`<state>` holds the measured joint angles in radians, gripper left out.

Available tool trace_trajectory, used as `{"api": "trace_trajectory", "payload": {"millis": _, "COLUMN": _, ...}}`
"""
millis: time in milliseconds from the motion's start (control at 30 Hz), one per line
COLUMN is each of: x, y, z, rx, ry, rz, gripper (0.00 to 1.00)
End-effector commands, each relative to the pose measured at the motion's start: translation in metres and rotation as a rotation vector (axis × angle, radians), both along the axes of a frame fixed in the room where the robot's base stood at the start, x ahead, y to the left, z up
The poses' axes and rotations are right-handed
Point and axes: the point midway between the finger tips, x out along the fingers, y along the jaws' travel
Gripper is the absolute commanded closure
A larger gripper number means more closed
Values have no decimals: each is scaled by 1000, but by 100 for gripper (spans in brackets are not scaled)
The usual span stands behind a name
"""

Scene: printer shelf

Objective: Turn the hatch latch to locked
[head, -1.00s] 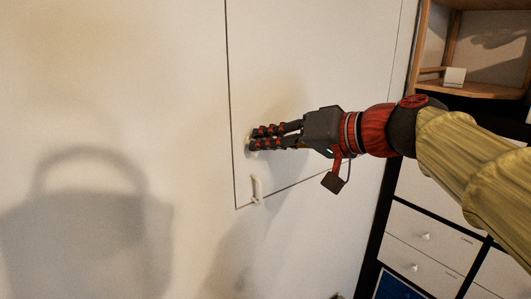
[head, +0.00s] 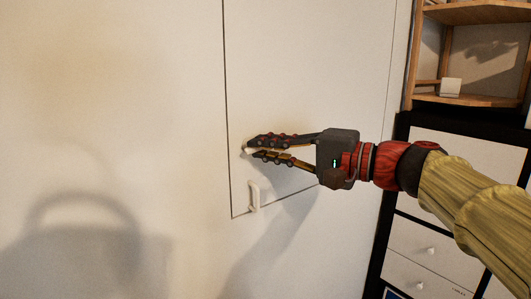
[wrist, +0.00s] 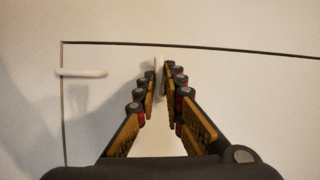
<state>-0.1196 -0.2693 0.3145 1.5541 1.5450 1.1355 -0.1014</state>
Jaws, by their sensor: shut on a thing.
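The hatch (head: 310,90) is a flat white panel outlined by a thin dark seam, and it lies flush in the white wall. A small white latch (wrist: 158,66) is between my fingertips in the wrist view, near the hatch's edge. In the head view only a bit of the latch (head: 247,150) shows beside the fingertips. My gripper (head: 251,149) is shut on the latch, its fingers converging on it. The wrist view also shows my gripper (wrist: 160,78). The fingers hide part of the latch, and I cannot read its locked or unlocked state.
A white bar handle (head: 254,196) sticks out just below the latch, near the hatch's lower left corner. At the right stand a wooden shelf (head: 475,15) and white drawers (head: 425,242) in a dark frame. The wall left of the hatch is clear.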

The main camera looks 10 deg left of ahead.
Motion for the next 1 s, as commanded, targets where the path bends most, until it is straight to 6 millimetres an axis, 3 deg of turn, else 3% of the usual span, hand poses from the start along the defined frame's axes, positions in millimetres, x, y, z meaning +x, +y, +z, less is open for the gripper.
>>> {"api": "trace_trajectory", "payload": {"millis": 767, "x": 1, "y": 0, "z": -1, "rx": 71, "ry": 83, "rz": -2, "gripper": 100}}
{"api": "trace_trajectory", "payload": {"millis": 800, "x": 1, "y": 0, "z": -1, "rx": 71, "ry": 83, "rz": -2, "gripper": 89}}
{"api": "trace_trajectory", "payload": {"millis": 1000, "x": 0, "y": 0, "z": -1, "rx": 70, "ry": 83, "rz": -1, "gripper": 78}}
